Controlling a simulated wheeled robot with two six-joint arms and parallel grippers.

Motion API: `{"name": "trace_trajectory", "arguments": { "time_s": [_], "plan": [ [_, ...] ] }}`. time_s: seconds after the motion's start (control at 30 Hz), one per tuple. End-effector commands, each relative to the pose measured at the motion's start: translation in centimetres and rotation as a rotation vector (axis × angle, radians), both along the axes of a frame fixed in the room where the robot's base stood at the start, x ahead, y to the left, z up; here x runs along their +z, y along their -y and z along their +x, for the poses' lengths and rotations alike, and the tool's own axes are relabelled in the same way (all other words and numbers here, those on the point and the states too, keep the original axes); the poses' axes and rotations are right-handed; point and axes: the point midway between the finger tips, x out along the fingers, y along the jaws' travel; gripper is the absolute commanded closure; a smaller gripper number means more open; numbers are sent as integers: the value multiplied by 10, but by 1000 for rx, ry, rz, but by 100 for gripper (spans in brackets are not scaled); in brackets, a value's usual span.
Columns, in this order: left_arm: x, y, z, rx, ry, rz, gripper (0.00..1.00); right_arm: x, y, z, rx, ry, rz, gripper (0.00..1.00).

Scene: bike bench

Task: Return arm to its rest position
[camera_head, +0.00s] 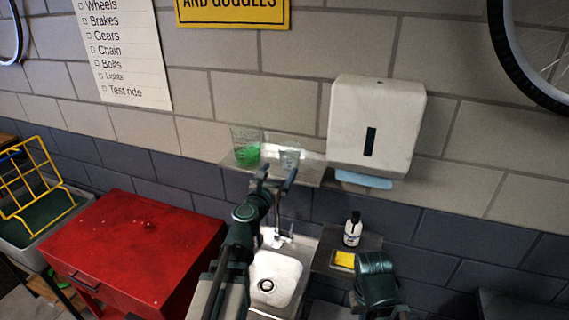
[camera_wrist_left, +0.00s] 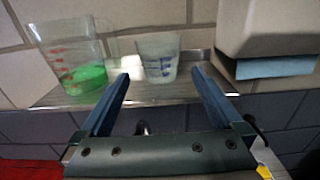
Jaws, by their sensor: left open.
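My left gripper (camera_head: 277,178) is raised over the sink, in front of a small wall shelf (camera_head: 228,161). Its two fingers are apart with nothing between them, as the left wrist view (camera_wrist_left: 163,92) also shows. On the shelf stand a clear jug with green liquid (camera_head: 247,150) and a small clear cup with blue marks (camera_head: 290,158). In the wrist view the cup (camera_wrist_left: 158,58) appears beyond the fingertips, apart from them. A dark green part of my right arm (camera_head: 375,275) shows at the lower right; its gripper is not visible.
A white towel dispenser (camera_head: 376,125) hangs right of the shelf. A red cabinet (camera_head: 135,245) and a yellow rack (camera_head: 30,185) stand at left.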

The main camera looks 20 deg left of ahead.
Motion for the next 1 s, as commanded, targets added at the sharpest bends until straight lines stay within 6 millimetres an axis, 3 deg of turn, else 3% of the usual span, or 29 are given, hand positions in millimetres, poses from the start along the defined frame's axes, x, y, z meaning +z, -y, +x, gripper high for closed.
{"name": "trace_trajectory", "arguments": {
  "time_s": [0.03,0.13,0.57,0.67,0.77,0.83,0.9,1.0],
  "plan": [
    [0,0,-11,0,0,0,0,0,0,0,0,0,0,100],
    [0,-1,-17,0,0,0,0,0,0,0,0,0,0,100],
    [0,-1,-17,-1,0,2,0,0,0,0,0,0,0,100],
    [-2,10,-17,-37,-7,74,0,0,0,0,0,0,0,100],
    [-13,42,-19,-155,-26,311,0,0,0,0,0,0,0,100],
    [-30,74,-25,-293,-42,572,0,0,0,0,0,0,0,100],
    [-56,106,-37,-462,-53,866,0,0,0,0,0,0,0,100],
    [-100,137,-63,-729,-57,1273,0,0,0,0,0,0,0,100]
  ]
}}
